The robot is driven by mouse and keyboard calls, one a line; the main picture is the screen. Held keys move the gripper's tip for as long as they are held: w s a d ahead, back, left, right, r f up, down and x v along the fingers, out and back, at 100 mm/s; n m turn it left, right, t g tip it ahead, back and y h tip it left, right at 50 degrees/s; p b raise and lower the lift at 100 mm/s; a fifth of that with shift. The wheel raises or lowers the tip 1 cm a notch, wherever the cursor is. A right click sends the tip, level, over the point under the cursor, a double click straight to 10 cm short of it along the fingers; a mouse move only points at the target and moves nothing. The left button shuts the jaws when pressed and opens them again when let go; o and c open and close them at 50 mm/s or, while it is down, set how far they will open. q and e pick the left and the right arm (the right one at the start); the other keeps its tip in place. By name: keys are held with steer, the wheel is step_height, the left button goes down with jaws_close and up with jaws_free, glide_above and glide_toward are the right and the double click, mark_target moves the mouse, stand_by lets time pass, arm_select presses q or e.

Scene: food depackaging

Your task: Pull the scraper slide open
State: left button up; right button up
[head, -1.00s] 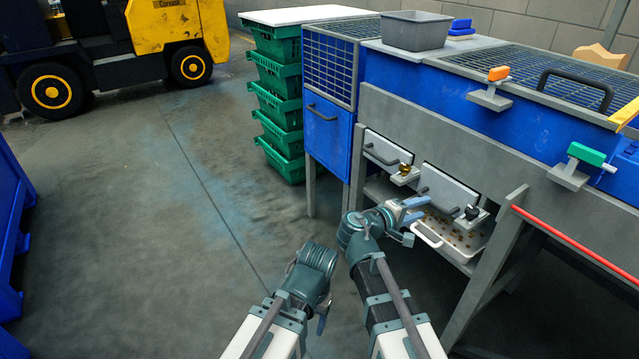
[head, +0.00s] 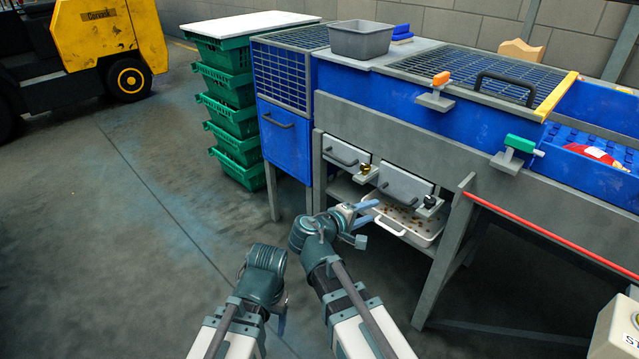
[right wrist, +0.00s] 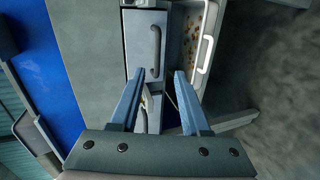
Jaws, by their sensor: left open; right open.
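Two grey-white slide fronts with dark bar handles sit low in the machine's side: a left front (head: 345,153) with a brass knob (head: 367,171) and a right front (head: 404,184) with a black knob (head: 430,202). I cannot tell which is the scraper slide. My right gripper (head: 370,222) is open and empty, just in front of the right front and beside the tray below. In the right wrist view, its spread fingers (right wrist: 158,78) point towards a front with a dark handle (right wrist: 154,50), apart from it. My left gripper (head: 281,312) hangs low over the floor, mostly hidden by its wrist.
A white-rimmed tray (head: 399,233) with brown crumbs lies under the fronts. Orange (head: 441,79) and green (head: 519,144) handles stick out higher on the machine. A red bar (head: 550,232) runs at the right. Green crates (head: 236,146) stand left; floor between is clear.

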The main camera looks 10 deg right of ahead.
steer(key=s+a+r+m+g+y+p, duration=0.1)
steer(key=s+r+p, duration=0.5)
steer(key=p, duration=0.6)
steer(key=s+a+r+m+g+y+p, duration=0.1)
steer(key=s+a+r+g+y+p, duration=0.3)
steer(key=a+r+p, duration=0.4)
steer(key=s+a+r+m+g+y+p, duration=0.1)
steer(key=s+a+r+g+y+p, duration=0.2)
steer(key=p, duration=1.3)
steer(key=shift+s+a+r+y, duration=1)
steer(key=shift+s+a+r, duration=0.25)
steer(key=shift+s+r, duration=1.3)
steer(key=shift+s+f, duration=0.1)
steer(key=shift+f, duration=0.05)
